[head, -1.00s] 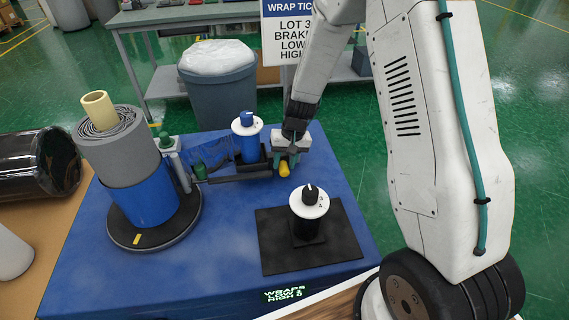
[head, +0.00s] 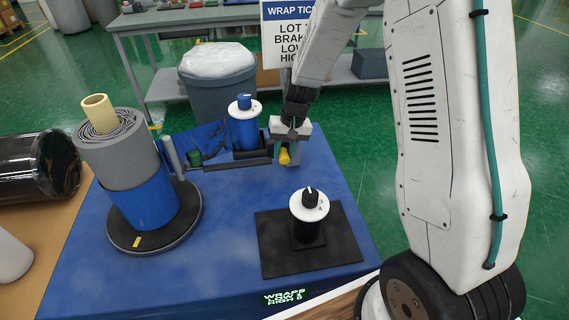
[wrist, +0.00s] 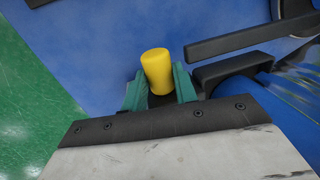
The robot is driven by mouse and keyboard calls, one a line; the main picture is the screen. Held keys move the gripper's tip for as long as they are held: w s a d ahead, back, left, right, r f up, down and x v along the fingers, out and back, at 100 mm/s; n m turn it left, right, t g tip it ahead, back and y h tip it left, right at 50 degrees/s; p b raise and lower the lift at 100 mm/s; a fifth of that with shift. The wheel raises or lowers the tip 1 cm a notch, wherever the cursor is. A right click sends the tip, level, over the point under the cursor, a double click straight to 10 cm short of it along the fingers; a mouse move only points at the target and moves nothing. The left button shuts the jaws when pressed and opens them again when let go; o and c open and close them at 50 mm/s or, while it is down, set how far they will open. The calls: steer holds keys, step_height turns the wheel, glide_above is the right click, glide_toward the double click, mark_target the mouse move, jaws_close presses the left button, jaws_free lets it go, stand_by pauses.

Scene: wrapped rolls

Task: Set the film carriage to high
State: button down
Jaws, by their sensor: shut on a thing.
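The film carriage (head: 243,130) is a blue film roll with a white dial and blue knob on a dark arm, beside the wrapped roll. Its yellow handle (head: 284,157) sticks out at the right end and also shows in the wrist view (wrist: 157,70). My gripper (head: 289,150) is shut on the yellow handle, with a green finger on each side of it in the wrist view. The wrapped roll (head: 140,195), blue below and grey above with a yellow core, stands on a dark turntable (head: 160,240). A grey post (head: 172,155) stands beside it.
A black dial stand (head: 309,215) with a white top sits on a dark mat (head: 285,262) at front right. A small lit display (head: 284,296) is on the table's front edge. A grey bin (head: 218,90) and a wrap ticket sign (head: 287,35) stand behind.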

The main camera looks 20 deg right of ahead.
step_height(320, 180, up, 5)
steer(key=shift+f, duration=0.15)
steer(key=shift+w, duration=0.1)
steer(key=c, duration=1.4)
jaws_free()
steer(key=shift+r, duration=0.25)
steer(key=shift+o, duration=0.2)
steer(key=shift+f, duration=0.1)
step_height(320, 180, up, 8)
steer(key=d, duration=0.1)
steer(key=shift+s+d+f, duration=0.15)
steer(key=shift+s+d, duration=0.1)
steer(key=shift+d, duration=0.05)
